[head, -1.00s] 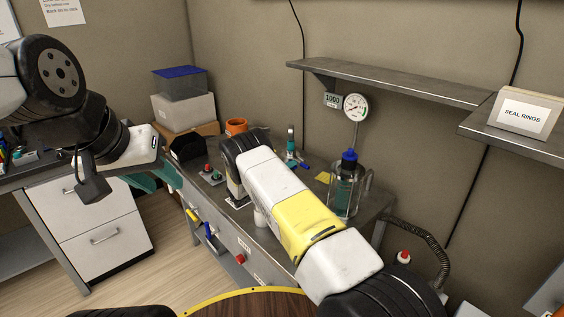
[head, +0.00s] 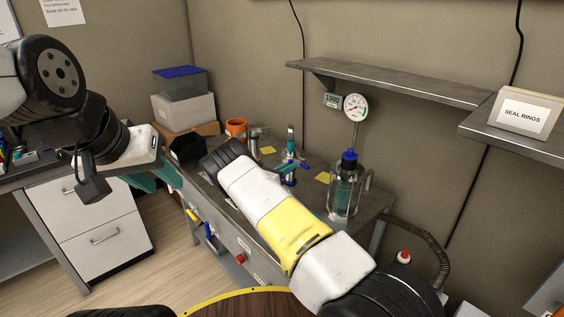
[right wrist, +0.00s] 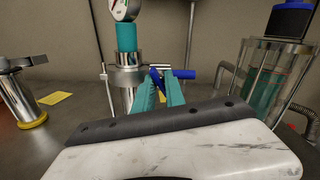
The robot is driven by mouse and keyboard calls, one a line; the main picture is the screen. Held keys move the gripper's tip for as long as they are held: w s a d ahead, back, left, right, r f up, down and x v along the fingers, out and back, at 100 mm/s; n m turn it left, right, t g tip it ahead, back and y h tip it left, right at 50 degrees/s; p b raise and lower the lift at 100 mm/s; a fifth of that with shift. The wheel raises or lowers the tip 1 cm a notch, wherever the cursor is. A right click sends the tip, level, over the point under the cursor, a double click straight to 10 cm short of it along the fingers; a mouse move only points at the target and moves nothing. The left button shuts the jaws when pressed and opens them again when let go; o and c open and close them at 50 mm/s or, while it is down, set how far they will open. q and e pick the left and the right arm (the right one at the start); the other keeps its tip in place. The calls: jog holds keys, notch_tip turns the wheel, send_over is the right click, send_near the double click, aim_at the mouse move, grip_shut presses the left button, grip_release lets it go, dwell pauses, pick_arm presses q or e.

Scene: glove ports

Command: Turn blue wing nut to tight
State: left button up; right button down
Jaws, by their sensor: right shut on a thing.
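The blue wing nut (right wrist: 184,74) shows in the right wrist view as a blue bar beside a metal collar on a teal and steel post (right wrist: 128,60). In the head view the post (head: 290,155) stands on the bench, with the wing nut (head: 306,167) at its side. My right gripper (right wrist: 162,84) has its teal fingers at the wing nut and is shut on it. The fingers cover part of the nut. In the head view my right forearm hides most of that hand. My left gripper (head: 158,180) hangs away at the left, far from the nut; its finger gap is unclear.
A glass jar with a blue cap (head: 347,180) stands right of the post, below a dial gauge (head: 355,106). A steel fitting (right wrist: 20,100) stands at the left in the wrist view. An orange cup (head: 236,127) and storage boxes (head: 184,105) are further left. A shelf (head: 400,84) overhangs.

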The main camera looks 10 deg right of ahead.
jog(key=shift+a+m, duration=0.1)
jog(key=shift+m, duration=3.6)
jog(key=c, duration=1.3)
grip_release()
jog(key=shift+c, duration=0.2)
